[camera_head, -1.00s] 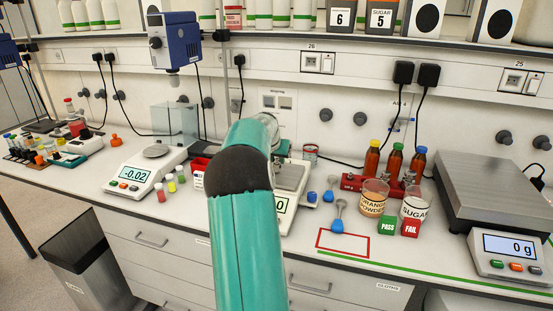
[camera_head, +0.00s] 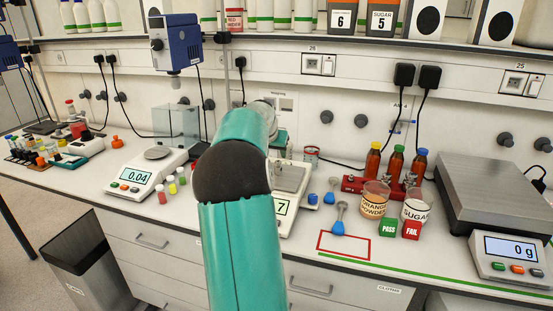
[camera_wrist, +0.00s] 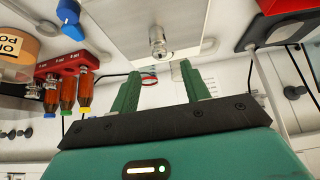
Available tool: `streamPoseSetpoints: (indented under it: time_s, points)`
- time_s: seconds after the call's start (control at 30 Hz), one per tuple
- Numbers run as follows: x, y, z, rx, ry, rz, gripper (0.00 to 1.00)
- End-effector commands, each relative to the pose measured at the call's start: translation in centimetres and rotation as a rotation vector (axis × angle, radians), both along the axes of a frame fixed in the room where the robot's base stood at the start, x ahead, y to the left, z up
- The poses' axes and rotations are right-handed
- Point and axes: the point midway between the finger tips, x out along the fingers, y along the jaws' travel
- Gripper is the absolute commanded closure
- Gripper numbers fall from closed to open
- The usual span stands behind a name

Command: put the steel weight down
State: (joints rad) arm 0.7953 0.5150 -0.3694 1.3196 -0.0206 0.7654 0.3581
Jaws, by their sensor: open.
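The steel weight (camera_wrist: 158,42) is a small shiny knobbed cylinder in the wrist view, where the scene appears upside down. It stands on the bare metal pan (camera_wrist: 190,22) of the middle balance. My gripper (camera_wrist: 160,69) is open, its two green fingers apart and empty. The weight shows beyond the fingertips, roughly in line with the gap, with no visible contact. In the head view the middle balance (camera_head: 290,178) is partly behind my arm, its display showing a 7 at the visible end. The weight is hidden there.
Right of the middle balance are blue-handled scoops (camera_head: 338,222), a red-outlined rectangle (camera_head: 343,255), powder cups (camera_head: 374,199) and a red rack of bottles (camera_head: 352,184). A large scale (camera_head: 495,195) stands far right. Left are small vials (camera_head: 171,185) and another balance (camera_head: 133,183).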

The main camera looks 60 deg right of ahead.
Motion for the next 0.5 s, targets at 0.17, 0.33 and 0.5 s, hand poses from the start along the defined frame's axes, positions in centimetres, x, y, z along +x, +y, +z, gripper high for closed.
streamPoseSetpoints:
  time_s: [0.17, 0.33, 0.5]
  points:
    - [-0.3, 2.0, 3.0, -0.002, -0.001, 0.002, 0.54]
    - [-0.4, 2.9, 4.4, -0.001, 0.0, 0.0, 0.54]
    - [-0.5, 3.1, 4.6, 0.0, 0.001, -0.001, 0.54]
